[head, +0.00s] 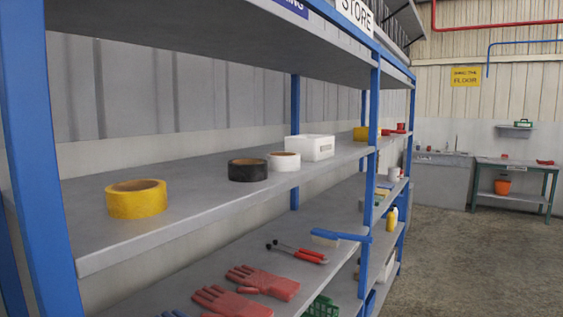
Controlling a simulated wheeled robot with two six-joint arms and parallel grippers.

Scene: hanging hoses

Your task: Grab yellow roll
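A yellow roll of tape (137,199) lies flat on the upper grey shelf (195,209), towards its left end. Its round hole faces up. Neither of my grippers shows in the head view.
A black roll (247,170), a white roll (285,161) and a white box (310,148) stand further right on the same shelf. Blue posts (40,180) frame the rack. Red gloves (262,282) and red-handled pliers (297,251) lie on the shelf below. Open floor (460,260) is at right.

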